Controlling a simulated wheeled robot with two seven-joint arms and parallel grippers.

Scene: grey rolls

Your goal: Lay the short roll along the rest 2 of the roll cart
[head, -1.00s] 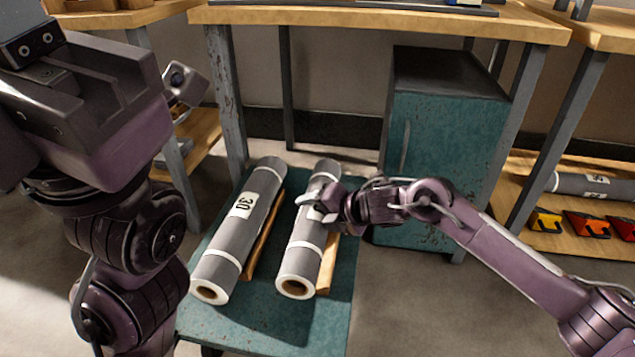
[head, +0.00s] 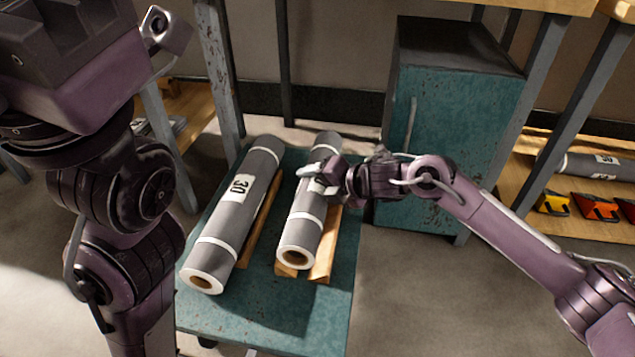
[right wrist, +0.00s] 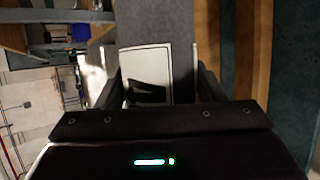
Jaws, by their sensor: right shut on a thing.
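The short grey roll (head: 305,208) has white bands, a hollow brown core and a numbered label. It lies lengthwise over a pair of wooden strips (head: 322,258) on the right half of the teal roll cart (head: 245,318). Whether it touches both strips is hidden. My right gripper (head: 318,178) is shut around its middle from the right. In the right wrist view the roll's grey surface (right wrist: 140,22) and white label show between the fingers. My left gripper (head: 160,28) is partly in view at the upper left, away from the cart; its jaws are unclear.
A longer grey roll (head: 235,215) labelled 30 lies on the cart's left half, beside a wooden strip (head: 262,218). A teal cabinet (head: 450,130) stands behind right.

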